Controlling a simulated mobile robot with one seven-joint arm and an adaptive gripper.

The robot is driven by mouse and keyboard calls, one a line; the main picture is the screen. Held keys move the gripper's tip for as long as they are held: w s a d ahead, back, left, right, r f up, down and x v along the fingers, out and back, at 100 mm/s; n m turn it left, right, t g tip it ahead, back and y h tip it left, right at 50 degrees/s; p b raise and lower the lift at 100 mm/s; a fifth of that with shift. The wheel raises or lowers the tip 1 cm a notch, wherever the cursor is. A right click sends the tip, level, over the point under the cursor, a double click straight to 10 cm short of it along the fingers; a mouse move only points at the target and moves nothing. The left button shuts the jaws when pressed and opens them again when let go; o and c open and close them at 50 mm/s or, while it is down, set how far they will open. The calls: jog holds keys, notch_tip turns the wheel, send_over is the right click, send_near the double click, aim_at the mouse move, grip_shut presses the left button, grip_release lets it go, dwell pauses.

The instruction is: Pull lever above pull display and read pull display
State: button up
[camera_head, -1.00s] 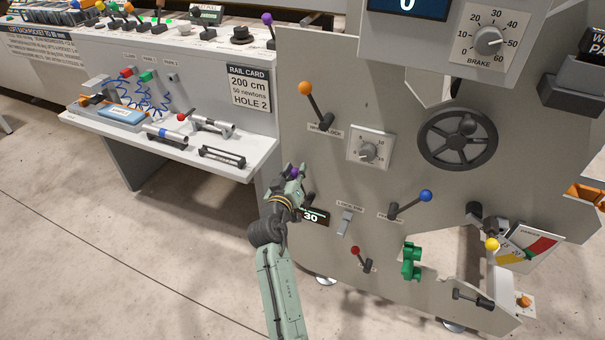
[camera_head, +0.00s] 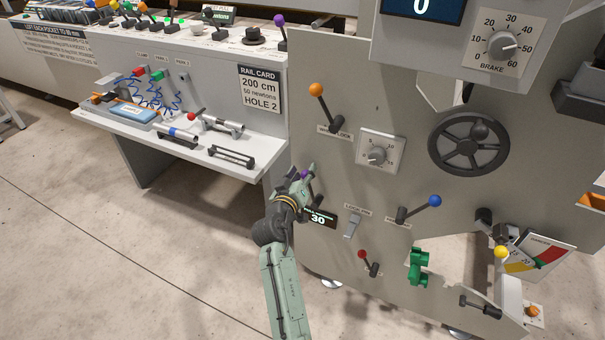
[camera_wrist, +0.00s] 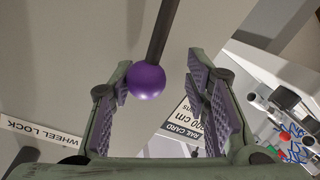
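The lever has a purple ball knob (camera_head: 304,175) on a dark rod. It stands on the grey panel just above the small black pull display (camera_head: 319,219), which reads 30; a smaller line of text on it is too small to read. My gripper (camera_head: 308,172) is at this lever and partly hides it. In the wrist view the purple knob (camera_wrist: 146,80) lies between the two fingers of my gripper (camera_wrist: 160,82), nearer the left finger. The fingers are spread, with a clear gap on the right side of the knob.
An orange-knobbed lever (camera_head: 316,90) by the wheel lock label and a dial (camera_head: 377,155) sit above. A light switch (camera_head: 352,226), blue-knobbed lever (camera_head: 434,201) and red-knobbed lever (camera_head: 362,254) are to the right. A white shelf (camera_head: 258,168) juts out at left. Open floor lies below left.

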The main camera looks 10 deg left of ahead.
jog(key=shift+s+a, duration=0.1)
jog(key=shift+a, duration=0.1)
jog(key=shift+s+a+f, duration=0.1)
jog(key=shift+s, duration=0.2)
jog(key=v, duration=1.1)
jog(key=shift+s+r, duration=0.15)
jog(key=shift+r, duration=0.05)
